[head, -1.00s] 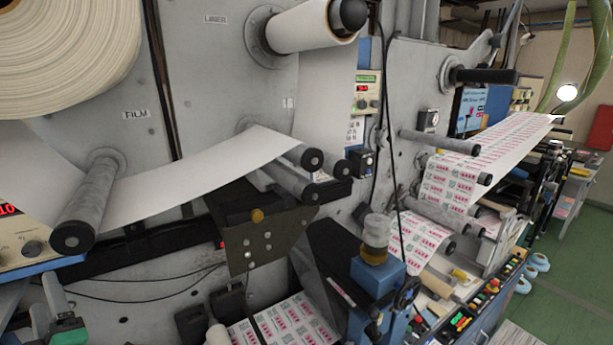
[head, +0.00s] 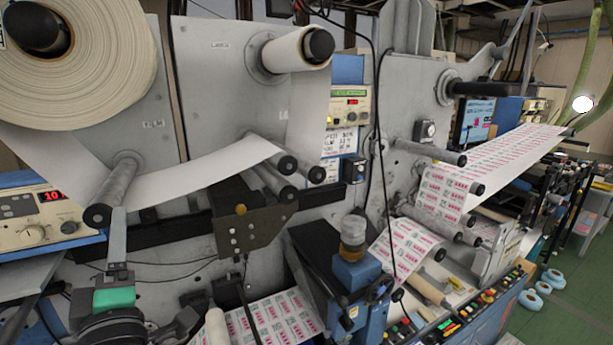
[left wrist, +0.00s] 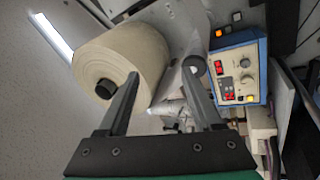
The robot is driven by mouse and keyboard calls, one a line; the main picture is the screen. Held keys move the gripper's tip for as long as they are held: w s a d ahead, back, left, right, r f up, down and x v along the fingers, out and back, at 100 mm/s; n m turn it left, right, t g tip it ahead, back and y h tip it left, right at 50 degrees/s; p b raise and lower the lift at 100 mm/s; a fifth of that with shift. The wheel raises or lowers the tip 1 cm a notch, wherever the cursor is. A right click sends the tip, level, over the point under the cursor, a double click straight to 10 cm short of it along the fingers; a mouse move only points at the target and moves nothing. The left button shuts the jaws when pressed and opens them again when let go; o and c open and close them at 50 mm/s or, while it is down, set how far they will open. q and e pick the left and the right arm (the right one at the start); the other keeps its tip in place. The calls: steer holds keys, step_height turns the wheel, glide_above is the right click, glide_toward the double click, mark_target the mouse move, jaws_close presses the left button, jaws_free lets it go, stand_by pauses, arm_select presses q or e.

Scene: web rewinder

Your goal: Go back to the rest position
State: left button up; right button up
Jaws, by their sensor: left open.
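My left gripper (head: 117,225) is at the lower left of the head view, fingers pointing up, with a green band below them. Its finger overlaps the end of the lower-left grey roller (head: 122,183) in the picture; I cannot tell whether they touch. In the left wrist view my left gripper (left wrist: 160,72) has both fingers spread, with nothing held between them. The big cream film roll (left wrist: 140,52) and a control box with a red display (left wrist: 243,75) show beyond the fingers. My right gripper is in neither view.
The film roll (head: 85,70) hangs at upper left, its white web (head: 205,172) running over rollers. A blue-and-cream control box (head: 40,218) is left of my gripper. A blue post unit (head: 355,275) and printed label web (head: 440,195) stand right. Green floor (head: 570,320) lies at far right.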

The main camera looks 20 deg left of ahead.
arm_select(q)
steer(key=s+d+r+m+t+h, duration=0.4)
steer(key=d+r+m+h, duration=0.4)
steer(key=m, duration=0.4)
steer(key=s+d+r+m+t+h+p, duration=0.1)
steer(key=s+d+r+m+t+h, duration=0.3)
steer(key=d+r+m+t+h, duration=0.3)
steer(key=d+r+m+h, duration=0.1)
steer(key=d+m+h, duration=0.1)
steer(key=d+m, duration=0.1)
steer(key=shift+s+d+r+m, duration=0.3)
steer(key=shift+d+m, duration=0.05)
steer(key=shift+m, duration=0.55)
stand_by(0.6)
